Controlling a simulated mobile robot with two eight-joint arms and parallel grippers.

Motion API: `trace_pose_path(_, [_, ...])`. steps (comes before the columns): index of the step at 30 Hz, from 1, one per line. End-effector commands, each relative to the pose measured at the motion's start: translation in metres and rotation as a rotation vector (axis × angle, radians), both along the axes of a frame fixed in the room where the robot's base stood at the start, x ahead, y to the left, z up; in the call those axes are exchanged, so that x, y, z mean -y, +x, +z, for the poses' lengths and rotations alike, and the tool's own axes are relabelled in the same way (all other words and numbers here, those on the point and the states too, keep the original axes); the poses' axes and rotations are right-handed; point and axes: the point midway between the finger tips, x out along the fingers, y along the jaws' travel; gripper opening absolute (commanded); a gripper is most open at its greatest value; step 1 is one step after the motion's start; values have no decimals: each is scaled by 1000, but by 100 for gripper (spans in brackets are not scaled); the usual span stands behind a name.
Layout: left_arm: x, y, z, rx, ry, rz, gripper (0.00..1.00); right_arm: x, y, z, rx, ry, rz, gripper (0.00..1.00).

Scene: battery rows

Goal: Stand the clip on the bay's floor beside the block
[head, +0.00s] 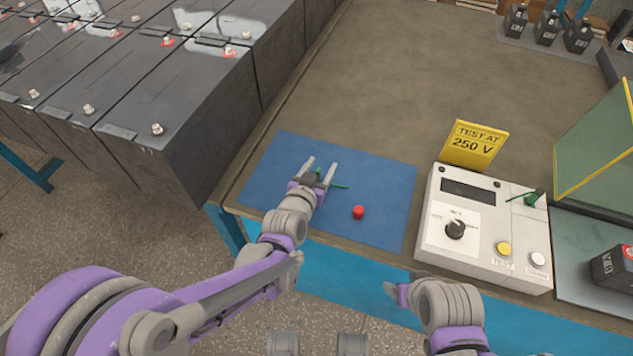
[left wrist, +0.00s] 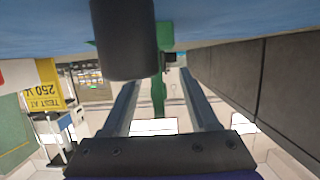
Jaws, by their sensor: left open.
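A green clip (head: 339,185) lies low over the blue mat (head: 385,180). My left gripper (head: 320,166) is open, with its two fingers on either side of part of the clip. The clip also shows between the fingers in the left wrist view (left wrist: 159,90), together with a dark rounded part (left wrist: 124,40) that hides some of it. I cannot tell whether a finger touches it. The bay, with green yellow-edged walls (head: 597,140) and a grey floor (head: 570,245), is at the right. A dark block (head: 612,266) with red stands on it. My right gripper (head: 396,291) is at the table's front edge.
A red cap (head: 358,212) stands on the mat. A white tester (head: 480,230) with a yellow sign (head: 474,145) and another green clip (head: 534,198) stands between mat and bay. Large dark batteries (head: 190,110) line the left.

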Motion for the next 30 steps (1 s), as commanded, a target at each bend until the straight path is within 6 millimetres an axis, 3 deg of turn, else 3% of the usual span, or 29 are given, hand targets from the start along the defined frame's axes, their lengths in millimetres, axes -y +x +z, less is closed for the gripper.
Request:
trace_pose_path(4, [0,0,0,0,0,0,58,0,0,0,0,0,0,74])
trace_pose_path(14, [0,0,0,0,1,0,0,0,0,0,0,0,0,74])
trace_pose_path(26, [0,0,1,0,1,0,0,0,0,1,0,0,0,74])
trace_pose_path(30, [0,-1,14,1,1,0,0,0,0,7,2,0,0,74])
